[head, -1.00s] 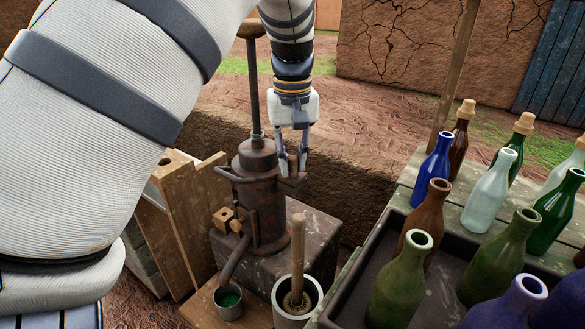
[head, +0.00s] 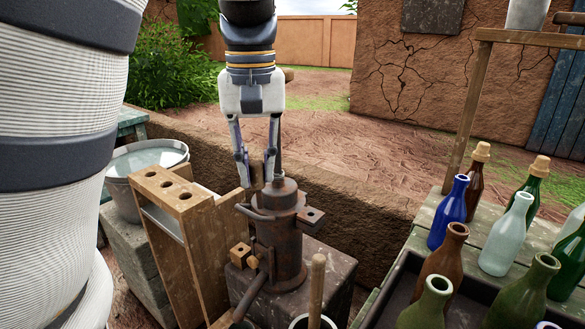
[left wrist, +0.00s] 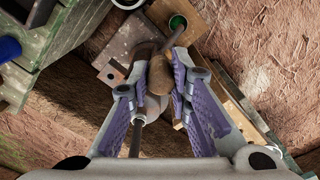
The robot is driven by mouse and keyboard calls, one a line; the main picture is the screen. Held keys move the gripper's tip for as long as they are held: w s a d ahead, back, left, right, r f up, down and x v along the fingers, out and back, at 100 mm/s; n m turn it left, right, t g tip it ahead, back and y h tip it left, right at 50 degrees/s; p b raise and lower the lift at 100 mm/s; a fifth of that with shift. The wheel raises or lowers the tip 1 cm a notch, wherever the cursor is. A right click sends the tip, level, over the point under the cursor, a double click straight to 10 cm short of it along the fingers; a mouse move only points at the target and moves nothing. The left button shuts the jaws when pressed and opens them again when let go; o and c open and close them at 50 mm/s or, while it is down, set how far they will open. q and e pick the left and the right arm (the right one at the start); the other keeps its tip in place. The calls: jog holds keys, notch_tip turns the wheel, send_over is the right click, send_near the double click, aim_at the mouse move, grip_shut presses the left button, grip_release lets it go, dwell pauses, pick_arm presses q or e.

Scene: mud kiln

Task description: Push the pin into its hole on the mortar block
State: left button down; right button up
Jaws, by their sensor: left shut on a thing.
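My left gripper (head: 256,183) points down just behind and left of the rusty pump's top in the head view. Its fingers are shut on a brown piece, which I take for the pin. In the left wrist view this brown piece (left wrist: 158,78) lies between the purple finger pads; its lower end is unclear. A flat metal plate with a dark square hole (head: 311,216) juts from the pump's right side and also shows in the left wrist view (left wrist: 112,72). The stone block (head: 328,268) stands under the pump; I cannot tell which is the mortar block.
The pump (head: 278,235) and its upright rod (head: 278,150) stand close to the gripper. A wooden rack with holes (head: 172,190) and a bucket of water (head: 150,158) are left. A pestle (head: 316,285) stands in front. Several bottles (head: 447,215) fill the right.

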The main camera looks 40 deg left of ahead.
pick_arm(q)
jog(key=shift+s+r, duration=0.35)
jog(key=shift+r, duration=2.9)
